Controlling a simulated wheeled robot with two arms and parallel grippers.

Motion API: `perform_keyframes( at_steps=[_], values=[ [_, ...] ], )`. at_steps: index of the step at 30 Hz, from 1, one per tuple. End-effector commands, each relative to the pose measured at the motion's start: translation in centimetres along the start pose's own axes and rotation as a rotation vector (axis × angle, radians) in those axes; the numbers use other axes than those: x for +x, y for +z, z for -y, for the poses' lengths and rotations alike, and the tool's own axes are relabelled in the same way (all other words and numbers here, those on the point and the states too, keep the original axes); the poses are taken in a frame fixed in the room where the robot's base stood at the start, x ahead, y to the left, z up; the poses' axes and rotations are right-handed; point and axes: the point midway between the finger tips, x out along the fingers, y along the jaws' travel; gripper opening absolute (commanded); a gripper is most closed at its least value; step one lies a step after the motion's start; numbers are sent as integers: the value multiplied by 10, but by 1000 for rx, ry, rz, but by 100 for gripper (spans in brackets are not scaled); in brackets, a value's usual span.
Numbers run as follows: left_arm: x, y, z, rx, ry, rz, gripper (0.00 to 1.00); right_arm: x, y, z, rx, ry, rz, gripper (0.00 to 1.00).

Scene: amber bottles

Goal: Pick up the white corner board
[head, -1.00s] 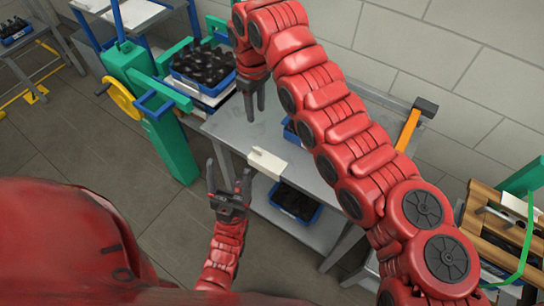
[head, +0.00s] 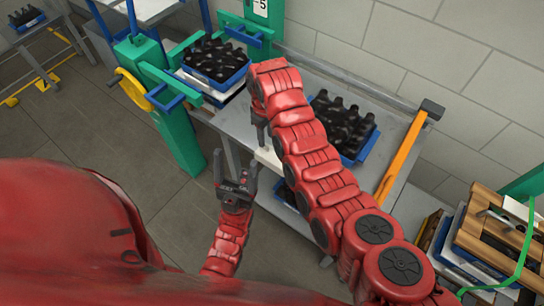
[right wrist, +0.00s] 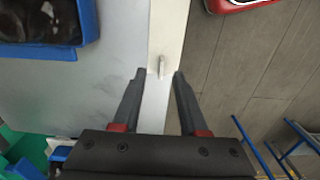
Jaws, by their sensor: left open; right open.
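The white corner board (head: 267,158) lies along the front edge of the grey table, mostly hidden behind my right arm in the head view. In the right wrist view the board (right wrist: 168,30) is a pale strip with a small raised tab, running up from between my fingers. My right gripper (right wrist: 159,74) is open above the board, one fingertip on each side of the tab; contact cannot be told. In the head view the right gripper (head: 262,134) is partly hidden by its arm. My left gripper (head: 236,164) is open and empty, in front of the table edge.
A blue crate of dark bottles (head: 345,125) stands on the table (head: 237,120). An orange-handled hammer-like tool (head: 400,155) is at the table's right side.

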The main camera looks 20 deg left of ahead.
Motion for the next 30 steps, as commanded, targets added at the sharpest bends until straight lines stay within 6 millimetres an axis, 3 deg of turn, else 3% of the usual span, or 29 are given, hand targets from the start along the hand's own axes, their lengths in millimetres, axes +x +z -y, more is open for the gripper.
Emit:
perform_keyframes(
  at_steps=[4,9,20,27,30],
  values=[
    [31,-5,2,0,0,-1,75,18,6,5,-3,-7,11,42],
    [30,-5,2,0,0,0,75,38,4,3,-2,-3,5,42],
    [30,-5,2,0,0,-1,75,45,4,2,0,-2,2,42],
    [30,-5,2,0,0,-1,75,44,4,2,-1,-2,2,0],
    [30,-5,2,0,0,-1,75,44,3,2,-1,-1,1,0]
  ],
)
